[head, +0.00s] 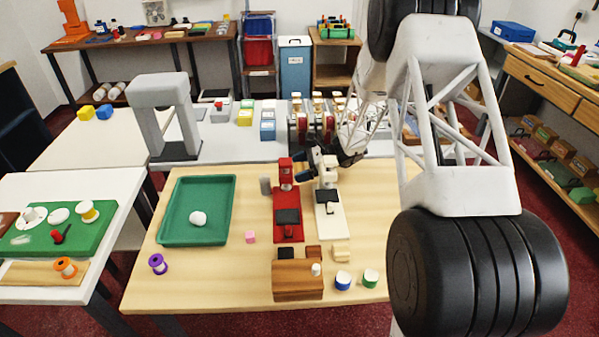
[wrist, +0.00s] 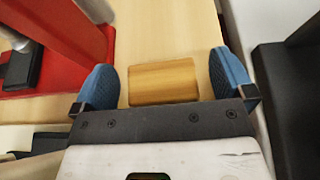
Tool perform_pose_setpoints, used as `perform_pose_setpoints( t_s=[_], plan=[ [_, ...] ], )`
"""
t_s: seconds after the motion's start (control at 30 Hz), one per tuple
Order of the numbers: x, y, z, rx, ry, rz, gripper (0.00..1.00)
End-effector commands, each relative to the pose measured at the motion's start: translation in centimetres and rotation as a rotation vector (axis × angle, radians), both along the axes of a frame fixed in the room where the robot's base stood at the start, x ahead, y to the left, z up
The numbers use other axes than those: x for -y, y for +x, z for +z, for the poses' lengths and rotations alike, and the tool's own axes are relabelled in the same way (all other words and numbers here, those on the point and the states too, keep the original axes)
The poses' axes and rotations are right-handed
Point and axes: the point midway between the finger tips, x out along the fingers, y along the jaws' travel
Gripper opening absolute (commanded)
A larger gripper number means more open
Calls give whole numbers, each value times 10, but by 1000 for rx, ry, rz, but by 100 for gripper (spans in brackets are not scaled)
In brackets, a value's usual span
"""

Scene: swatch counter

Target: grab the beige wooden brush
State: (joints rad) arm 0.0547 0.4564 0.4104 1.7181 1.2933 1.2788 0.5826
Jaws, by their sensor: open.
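My gripper (head: 307,165) is between the tops of the red stand (head: 288,215) and the white stand (head: 330,217) in the head view. In the wrist view its blue fingers (wrist: 161,78) are wide apart and empty. A tan wooden block (wrist: 164,82) shows in the gap between them, with bare surface around it; neither finger touches it. I cannot tell its height below the fingers. In the head view a small beige wooden piece (head: 341,251) sits in front of the white stand. I cannot tell whether these are the same thing, and no bristles show.
The red stand's frame (wrist: 75,40) is close on the left in the wrist view, with dark and white parts on the right. A brown wooden box (head: 298,280), spools (head: 343,280) and a green tray (head: 175,236) share the table (head: 215,285).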

Motion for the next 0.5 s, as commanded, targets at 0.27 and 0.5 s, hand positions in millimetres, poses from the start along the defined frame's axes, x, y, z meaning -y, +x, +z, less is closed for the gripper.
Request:
perform_pose_setpoints(
  t_s=[0.27,0.5],
  plan=[
    [-8,0,-3,-1,1,-1,100],
    [-8,0,-3,0,0,-1,100]
  ],
)
